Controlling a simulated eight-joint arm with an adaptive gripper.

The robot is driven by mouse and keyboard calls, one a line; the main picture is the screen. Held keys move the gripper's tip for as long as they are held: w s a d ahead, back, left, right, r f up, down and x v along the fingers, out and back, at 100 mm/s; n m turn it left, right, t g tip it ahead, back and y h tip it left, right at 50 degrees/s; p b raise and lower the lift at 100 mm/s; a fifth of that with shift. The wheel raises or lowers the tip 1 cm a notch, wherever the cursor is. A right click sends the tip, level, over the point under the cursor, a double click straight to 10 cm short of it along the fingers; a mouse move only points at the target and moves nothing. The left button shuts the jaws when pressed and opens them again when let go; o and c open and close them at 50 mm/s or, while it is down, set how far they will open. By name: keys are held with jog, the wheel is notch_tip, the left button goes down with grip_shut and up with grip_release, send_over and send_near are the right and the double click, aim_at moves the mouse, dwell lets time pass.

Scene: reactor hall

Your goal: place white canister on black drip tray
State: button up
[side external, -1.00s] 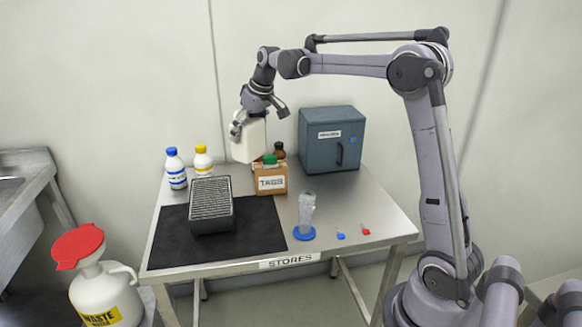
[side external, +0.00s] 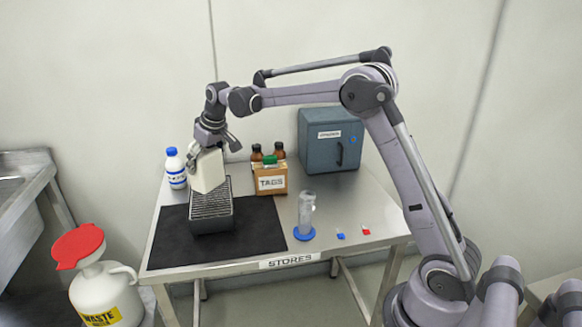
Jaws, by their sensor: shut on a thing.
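The white canister (side external: 208,172) is held in my gripper (side external: 205,150), which is shut on it. It is slightly tilted and appears above the back part of the black drip tray (side external: 213,221). The tray is a dark box with a ribbed grey top and sits on a black mat (side external: 262,232) on the metal table. The canister hides part of the tray's back end. I cannot tell whether a gap remains between them.
A blue-capped bottle (side external: 176,170) stands close left of the canister. A TAGS box (side external: 271,180) and brown bottles (side external: 257,153) stand to the right, with a blue-grey cabinet (side external: 328,140) behind. A clear cylinder (side external: 306,213) stands right of the mat.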

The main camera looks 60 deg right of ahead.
aim_at(207, 172)
jog(key=shift+f, duration=1.7)
jog(key=shift+f, duration=0.15)
jog(key=o, duration=1.4)
jog(key=shift+c, duration=0.2)
